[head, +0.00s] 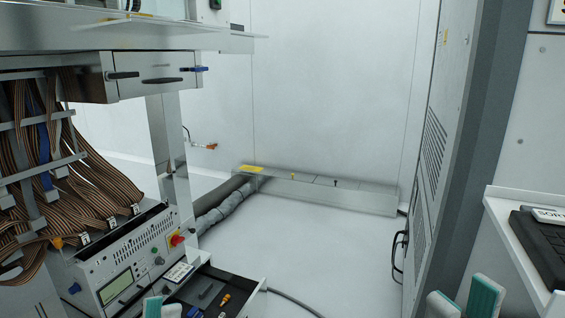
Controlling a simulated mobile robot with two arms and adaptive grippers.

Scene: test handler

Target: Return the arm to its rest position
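My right gripper (463,301) is at the bottom edge, right of centre. Its two pale fingers with teal pads stand apart with nothing seen between them. My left gripper (168,311) shows only as small pale and teal fingertips at the bottom edge, in front of the open drawer. Whether its fingers are apart or closed is not clear. Both arms are below the picture.
At left stands a test handler with a ribbon-cable bundle (95,185), an instrument box (120,270) with a red button, and an open drawer (262,284) of small items. A tall cabinet (440,150) and a keyboard shelf (510,225) are at right. The middle floor (320,250) is mostly clear.

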